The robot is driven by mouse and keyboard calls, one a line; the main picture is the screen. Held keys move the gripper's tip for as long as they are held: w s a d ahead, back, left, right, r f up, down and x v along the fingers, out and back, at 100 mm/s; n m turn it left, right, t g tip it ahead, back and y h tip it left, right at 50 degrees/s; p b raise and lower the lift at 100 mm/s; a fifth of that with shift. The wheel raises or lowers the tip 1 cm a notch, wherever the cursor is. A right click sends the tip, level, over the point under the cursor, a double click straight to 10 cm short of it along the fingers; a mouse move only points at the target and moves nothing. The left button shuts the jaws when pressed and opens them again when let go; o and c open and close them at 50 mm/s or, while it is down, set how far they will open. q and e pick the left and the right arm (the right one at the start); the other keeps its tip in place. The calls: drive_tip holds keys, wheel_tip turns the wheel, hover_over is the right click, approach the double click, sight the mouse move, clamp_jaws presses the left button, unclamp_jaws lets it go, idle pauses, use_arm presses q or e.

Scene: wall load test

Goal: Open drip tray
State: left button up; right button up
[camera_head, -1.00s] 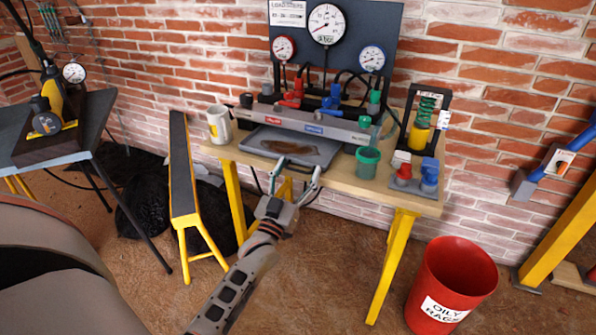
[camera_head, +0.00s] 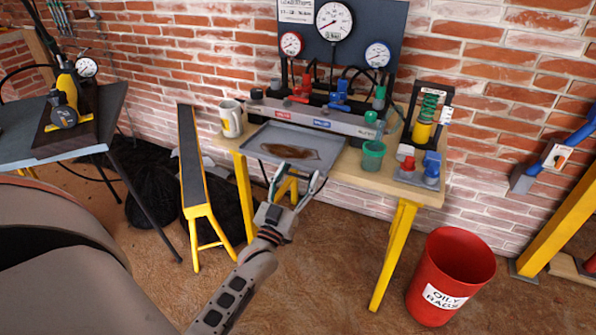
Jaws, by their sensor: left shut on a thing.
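The drip tray (camera_head: 325,146) is a flat grey tray with a brown oily puddle in it. It sticks out from under the long grey valve manifold (camera_head: 330,122) on the wooden workbench (camera_head: 385,183), and its front edge reaches past the bench front. My left gripper (camera_head: 293,178) is at the tray's front edge, with its fingers shut on the tray's front; the exact contact is partly hidden by the fingers. My right gripper is not in view.
A mug (camera_head: 231,118) stands left of the tray and a green cup (camera_head: 373,156) right of it. Red and blue fittings (camera_head: 420,170) sit at the bench's right end. A narrow yellow-legged trestle (camera_head: 192,160) stands left; a red bin (camera_head: 450,275) stands on the floor at right.

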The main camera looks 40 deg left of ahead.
use_arm(q)
drive_tip(key=shift+d, duration=0.1)
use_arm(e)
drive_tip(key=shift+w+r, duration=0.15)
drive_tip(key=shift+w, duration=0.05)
use_arm(q)
drive_tip(key=o, duration=1.3)
drive_tip(key=shift+c, duration=0.2)
drive_tip(key=v, duration=1.2)
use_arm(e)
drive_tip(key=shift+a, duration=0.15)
use_arm(q)
drive_tip(key=shift+w, duration=0.1)
